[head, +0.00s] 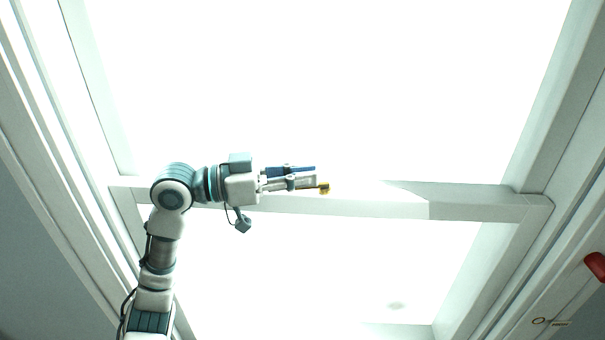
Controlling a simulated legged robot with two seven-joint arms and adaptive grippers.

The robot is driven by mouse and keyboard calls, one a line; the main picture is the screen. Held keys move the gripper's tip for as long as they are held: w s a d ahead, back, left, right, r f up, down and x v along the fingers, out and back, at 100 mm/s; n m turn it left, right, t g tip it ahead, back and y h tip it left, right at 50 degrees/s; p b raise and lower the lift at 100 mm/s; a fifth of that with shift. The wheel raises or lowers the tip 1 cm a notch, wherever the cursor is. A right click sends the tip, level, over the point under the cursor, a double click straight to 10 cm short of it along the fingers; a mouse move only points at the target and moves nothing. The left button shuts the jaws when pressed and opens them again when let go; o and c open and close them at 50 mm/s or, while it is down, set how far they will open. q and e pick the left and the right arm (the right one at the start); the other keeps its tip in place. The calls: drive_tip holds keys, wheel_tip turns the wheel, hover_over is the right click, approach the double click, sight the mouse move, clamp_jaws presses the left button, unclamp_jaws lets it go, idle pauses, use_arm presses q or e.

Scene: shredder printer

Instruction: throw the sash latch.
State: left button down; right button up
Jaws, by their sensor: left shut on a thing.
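The sash latch (324,188) shows as a small yellow piece on the horizontal white rail of the window, near the middle of the view. My left gripper (318,178) reaches in from the left along the rail. Its fingers are shut on the latch, whose yellow end sticks out at the fingertips. The rest of the latch is hidden by the fingers, so I cannot tell how it is turned. My right gripper is not in view.
The window sash (470,197) has a wide white rail across the view, with bright panes above and below. White frame posts stand at both sides. A red object (596,265) is at the right edge, with a small key-like item (548,322) below it.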

use_arm(q)
drive_tip(key=c, duration=1.2)
unclamp_jaws()
drive_tip(key=shift+w, duration=0.1)
drive_tip(key=shift+a, duration=0.1)
drive_tip(key=v, duration=1.2)
drive_tip(key=shift+f, duration=0.2)
